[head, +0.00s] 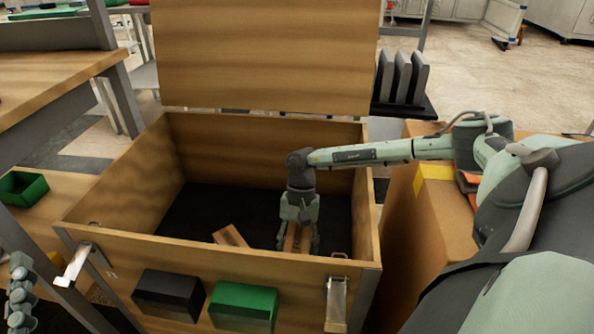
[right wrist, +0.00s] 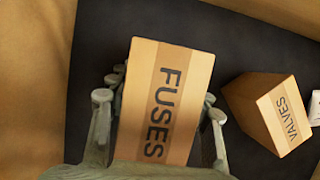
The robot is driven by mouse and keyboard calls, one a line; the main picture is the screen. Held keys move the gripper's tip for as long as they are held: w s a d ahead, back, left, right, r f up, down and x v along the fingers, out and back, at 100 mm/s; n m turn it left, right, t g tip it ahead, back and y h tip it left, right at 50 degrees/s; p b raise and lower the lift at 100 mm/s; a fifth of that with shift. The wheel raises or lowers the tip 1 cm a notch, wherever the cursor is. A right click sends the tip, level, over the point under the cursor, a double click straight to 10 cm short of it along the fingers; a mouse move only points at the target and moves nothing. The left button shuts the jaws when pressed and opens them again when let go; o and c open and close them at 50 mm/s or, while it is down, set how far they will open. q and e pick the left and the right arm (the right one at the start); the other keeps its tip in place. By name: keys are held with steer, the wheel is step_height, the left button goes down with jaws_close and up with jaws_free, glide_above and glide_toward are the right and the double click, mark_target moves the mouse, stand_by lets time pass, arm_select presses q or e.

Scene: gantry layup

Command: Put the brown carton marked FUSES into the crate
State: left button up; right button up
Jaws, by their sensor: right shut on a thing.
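The brown carton marked FUSES (right wrist: 165,100) is upright between the fingers of my right gripper (right wrist: 158,110), which is shut on it. In the head view the carton (head: 293,238) and my right gripper (head: 298,236) are inside the open wooden crate (head: 140,178), near its front wall. The carton's lower part is hidden by that wall, so I cannot tell whether it touches the crate floor. My left gripper is not clearly in view; only a piece of an arm shows at the lower left.
A second carton marked VALVES (right wrist: 275,112) lies in the crate, and it also shows in the head view (head: 231,236). The crate's lid (head: 260,55) stands open at the back. Black (head: 168,295) and green (head: 243,306) bins are at the crate's front. The crate's rear floor is clear.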

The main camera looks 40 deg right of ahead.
mark_target(300, 230)
steer(key=shift+s+f, duration=0.1)
steer(key=shift+f, duration=0.15)
step_height(300, 230, down, 3)
steer(key=shift+r, duration=0.15)
arm_select(q)
steer(key=shift+s+d+r+t+h+b, duration=0.15)
steer(key=shift+s+r+t+h, duration=0.15)
steer(key=shift+r, duration=0.35)
steer(key=shift+s+d+r+t+h+b, duration=0.2)
steer(key=shift+r+t, duration=0.2)
steer(key=shift+r, duration=0.2)
arm_select(e)
steer(key=shift+f, duration=0.45)
steer(key=o, duration=1.4)
steer(key=shift+f, duration=0.1)
arm_select(q)
steer(key=shift+a+r, duration=0.1)
steer(key=shift+r, duration=0.05)
arm_select(e)
steer(key=shift+o, duration=0.2)
arm_select(q)
steer(key=f, duration=0.1)
steer(key=w+f+g, duration=0.1)
steer(key=f, duration=0.1)
steer(key=a+f+g+y+p, duration=0.1)
steer(key=shift+w+f, duration=0.25)
arm_select(e)
steer(key=v, duration=1.2)
steer(key=shift+a, duration=0.1)
